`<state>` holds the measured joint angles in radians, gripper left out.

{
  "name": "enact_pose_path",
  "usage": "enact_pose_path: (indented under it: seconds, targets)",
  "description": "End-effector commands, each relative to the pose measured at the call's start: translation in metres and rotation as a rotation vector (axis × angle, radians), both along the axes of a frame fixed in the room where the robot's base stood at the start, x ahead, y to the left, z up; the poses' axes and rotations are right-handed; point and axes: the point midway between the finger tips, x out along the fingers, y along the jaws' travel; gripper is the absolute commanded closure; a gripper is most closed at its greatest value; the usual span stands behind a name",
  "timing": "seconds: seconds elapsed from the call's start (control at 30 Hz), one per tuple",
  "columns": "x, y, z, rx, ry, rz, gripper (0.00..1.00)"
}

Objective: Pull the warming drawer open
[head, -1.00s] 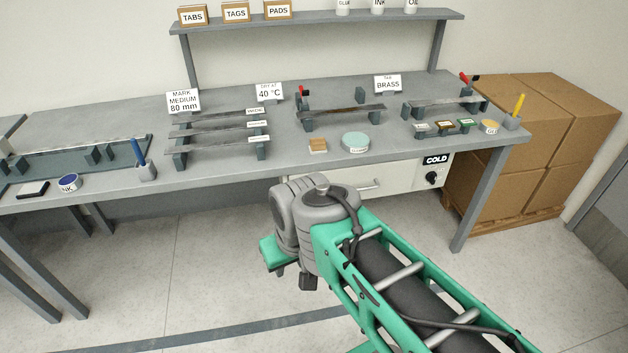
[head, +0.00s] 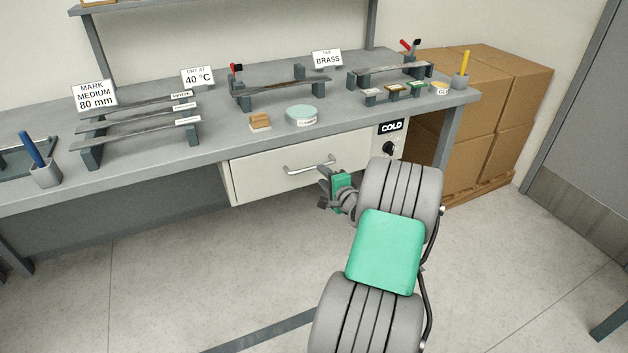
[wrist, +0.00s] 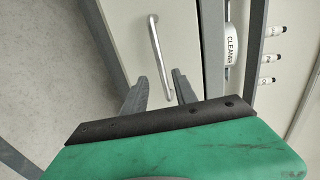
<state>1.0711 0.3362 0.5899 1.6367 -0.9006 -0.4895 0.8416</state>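The warming drawer (head: 265,172) is a white front under the bench top, with a silver bar handle (head: 308,166). It looks shut or nearly so; I cannot tell exactly. My gripper (head: 326,180) is just in front of the drawer, by the right end of the handle in the head view.
A COLD label (head: 391,127) and a black knob (head: 389,148) are right of the drawer. Cardboard boxes (head: 500,110) stand at right. The floor in front is clear.

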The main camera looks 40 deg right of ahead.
Motion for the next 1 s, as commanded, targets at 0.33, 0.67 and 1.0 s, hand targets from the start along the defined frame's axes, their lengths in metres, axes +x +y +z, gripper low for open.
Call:
enact_pose_path:
  seconds: [0.33, 0.67, 1.0]
  targets:
    - [0.058, -0.016, -0.01, -0.004, 0.001, 0.004, 0.66]
    - [0.069, -0.02, -0.011, -0.005, 0.003, 0.001, 0.66]
    - [0.069, -0.02, -0.011, -0.005, 0.003, 0.002, 0.91]
